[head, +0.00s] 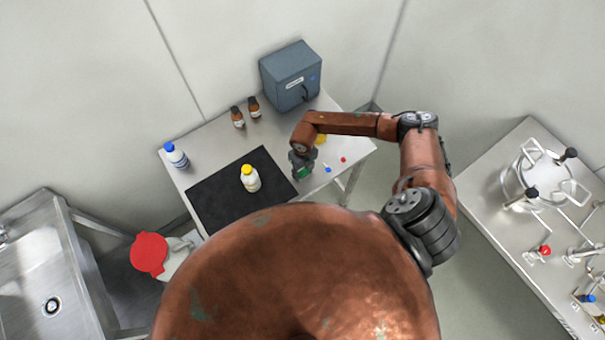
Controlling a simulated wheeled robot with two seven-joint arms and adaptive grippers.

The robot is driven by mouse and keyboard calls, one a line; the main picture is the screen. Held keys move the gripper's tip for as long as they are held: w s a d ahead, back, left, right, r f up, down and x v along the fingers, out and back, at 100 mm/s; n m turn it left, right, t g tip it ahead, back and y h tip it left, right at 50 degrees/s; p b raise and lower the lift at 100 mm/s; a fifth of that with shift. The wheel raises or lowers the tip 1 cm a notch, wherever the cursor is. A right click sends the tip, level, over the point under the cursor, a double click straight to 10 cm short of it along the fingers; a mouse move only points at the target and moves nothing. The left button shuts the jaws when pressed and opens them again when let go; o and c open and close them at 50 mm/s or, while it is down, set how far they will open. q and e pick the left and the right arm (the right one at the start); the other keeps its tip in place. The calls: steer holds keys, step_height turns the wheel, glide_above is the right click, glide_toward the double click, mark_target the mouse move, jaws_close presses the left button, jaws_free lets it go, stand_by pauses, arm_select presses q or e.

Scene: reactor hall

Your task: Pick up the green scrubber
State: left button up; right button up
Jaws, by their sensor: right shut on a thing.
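My right gripper (301,172) is over the right part of the steel table, just beside the right edge of the black mat. It is shut on the green scrubber (304,173), of which only a small green part shows between the fingers. The gripper hides the rest of it. I cannot tell whether the scrubber is touching the table or held above it. My left gripper is not in view.
The black mat (215,196) carries a yellow-capped bottle (250,179). A blue-capped bottle (175,155), two brown bottles (237,117) and a grey box (290,76) stand along the back. Small red (343,159) and blue (328,169) items and a yellow thing (320,139) lie near the gripper.

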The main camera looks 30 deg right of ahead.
steer(key=shift+c, duration=1.2)
steer(key=shift+r, duration=0.65)
steer(key=s+a+r+b, duration=0.3)
steer(key=s+a+r, duration=0.5)
steer(key=s+r, duration=0.3)
steer(key=shift+s+r, duration=0.2)
steer(key=shift+r, duration=0.15)
steer(key=shift+a, duration=0.1)
steer(key=o, duration=0.3)
steer(key=c, duration=0.4)
